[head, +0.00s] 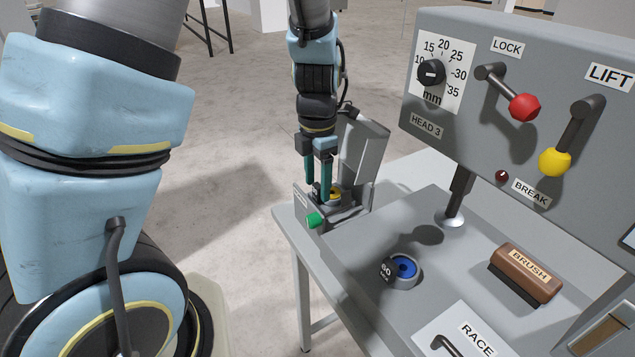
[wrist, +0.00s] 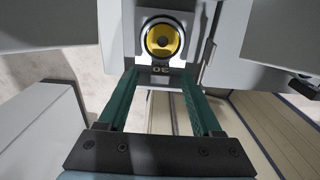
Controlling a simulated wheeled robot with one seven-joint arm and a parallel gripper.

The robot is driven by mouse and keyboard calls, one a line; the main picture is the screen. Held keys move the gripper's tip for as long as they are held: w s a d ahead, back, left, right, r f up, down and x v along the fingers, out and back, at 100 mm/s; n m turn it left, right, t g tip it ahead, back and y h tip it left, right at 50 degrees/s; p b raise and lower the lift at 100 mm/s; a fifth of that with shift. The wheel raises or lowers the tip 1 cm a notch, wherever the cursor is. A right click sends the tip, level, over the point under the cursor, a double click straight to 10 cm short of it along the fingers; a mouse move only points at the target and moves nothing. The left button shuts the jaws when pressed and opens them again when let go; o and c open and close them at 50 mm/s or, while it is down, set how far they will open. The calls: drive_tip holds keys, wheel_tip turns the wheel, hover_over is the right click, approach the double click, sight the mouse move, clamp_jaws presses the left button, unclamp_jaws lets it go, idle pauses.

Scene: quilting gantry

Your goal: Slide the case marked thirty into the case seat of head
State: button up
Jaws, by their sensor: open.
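A case with a yellow round centre (wrist: 163,38) sits in a grey upright holder (head: 365,150) at the table's far left corner. Its dark tab reads 30, upside down in the wrist view. In the head view the yellow case (head: 335,196) is partly hidden by my gripper. My gripper (head: 319,192) points down at the case, its teal fingers open. In the wrist view the fingers (wrist: 160,85) are spread either side of the tab, and I cannot tell whether they touch it. The panel reads HEAD 3; I cannot make out a separate case seat.
A blue-centred case (head: 403,268) with a two-digit mark sits on the grey table (head: 350,262). A wooden brush (head: 526,272) lies right of it. The panel (head: 459,122) carries a dial, a red lever (head: 524,107) and a yellow lever (head: 555,161). A green knob (head: 315,219) juts from the holder.

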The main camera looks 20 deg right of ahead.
wheel_tip(320, 180, up, 10)
drive_tip(key=b, duration=0.1)
drive_tip(key=shift+r, duration=0.15)
idle(0.6)
drive_tip(key=a+f+m+b, duration=0.1)
drive_tip(key=a+f+m, duration=0.2)
drive_tip(key=a+m, duration=0.7)
drive_tip(key=w+a+f+m+t+b, duration=0.1)
drive_tip(key=a+f+m+b, duration=0.1)
drive_tip(key=a+m, duration=0.9)
drive_tip(key=a+f, duration=0.1)
drive_tip(key=a, duration=0.3)
drive_tip(key=shift+a+f+t, duration=0.15)
drive_tip(key=shift+f+t, duration=0.15)
drive_tip(key=shift+f, duration=0.1)
